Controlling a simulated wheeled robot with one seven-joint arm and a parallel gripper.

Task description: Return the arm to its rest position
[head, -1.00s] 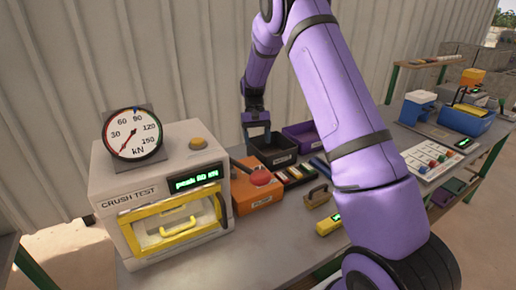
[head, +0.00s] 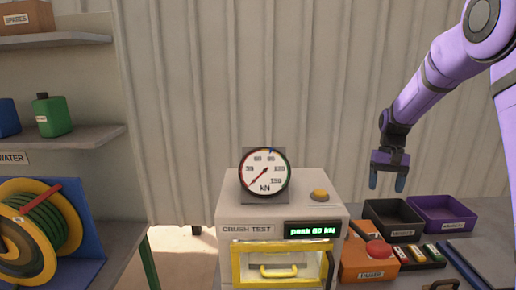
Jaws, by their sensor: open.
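My gripper (head: 387,184) is at the right of the head view, at the end of my purple arm. It points down with its fingers apart and nothing between them. It hangs above the dark bin (head: 391,222) and looks clear of it. The crush test press (head: 230,218) stands left of it. Its yellow-framed door (head: 279,262) is shut, and its display (head: 312,230) reads a peak of about 80 kN. The round gauge (head: 265,175) on top has its red needle at the low end.
An orange box with a red button (head: 368,260) sits right of the press. A purple bin (head: 442,215) is beside the dark bin. A green hose reel (head: 40,230) and shelves (head: 80,142) with jugs are at left. The space above the bench is free.

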